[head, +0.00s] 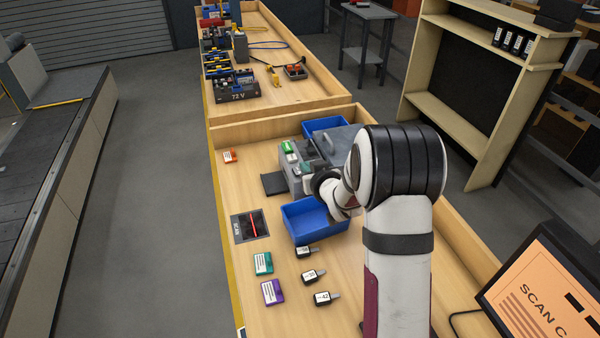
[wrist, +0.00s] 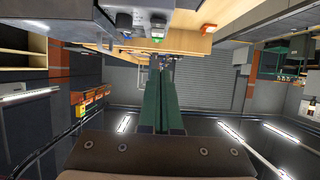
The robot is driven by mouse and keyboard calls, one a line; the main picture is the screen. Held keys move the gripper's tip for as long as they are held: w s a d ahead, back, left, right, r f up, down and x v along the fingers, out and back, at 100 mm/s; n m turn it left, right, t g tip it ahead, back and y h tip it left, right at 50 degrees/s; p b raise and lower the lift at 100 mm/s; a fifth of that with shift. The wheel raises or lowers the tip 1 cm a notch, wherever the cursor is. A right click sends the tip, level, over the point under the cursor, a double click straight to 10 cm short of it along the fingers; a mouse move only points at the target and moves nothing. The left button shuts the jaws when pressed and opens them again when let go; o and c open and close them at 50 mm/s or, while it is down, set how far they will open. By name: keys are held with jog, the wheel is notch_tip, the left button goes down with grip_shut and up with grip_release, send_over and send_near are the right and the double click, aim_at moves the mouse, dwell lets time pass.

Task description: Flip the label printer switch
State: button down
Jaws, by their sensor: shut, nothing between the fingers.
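The label printer appears to be the grey machine (head: 297,178) on the bench, with a dark flat plate at its left side and green and white parts on top. My arm covers its right and front parts in the head view. A grey body in the wrist view (wrist: 85,14) seems to be the same machine, with a green-topped part (wrist: 158,27) and a grey part (wrist: 123,22) along its edge. I cannot make out the switch for certain. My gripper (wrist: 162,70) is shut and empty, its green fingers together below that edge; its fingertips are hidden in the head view.
A blue bin (head: 300,222) stands in front of the machine and another (head: 325,124) behind it. A scanner plate (head: 250,227), teal (head: 263,263) and purple (head: 272,292) cartridges and several black tagged pieces (head: 313,276) lie nearer. A screen (head: 545,290) is at lower right.

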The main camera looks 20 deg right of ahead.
aim_at(297, 172)
jog(key=w+f, duration=0.5)
jog(key=f, duration=0.1)
jog(key=shift+w, duration=0.35)
jog(key=shift+s+f, duration=0.1)
jog(key=shift+f, duration=0.25)
jog(key=shift+f, duration=0.1)
jog(key=shift+s+f, duration=0.2)
jog(key=shift+f, duration=0.3)
jog(key=shift+r, duration=0.1)
jog(key=shift+r, duration=0.75)
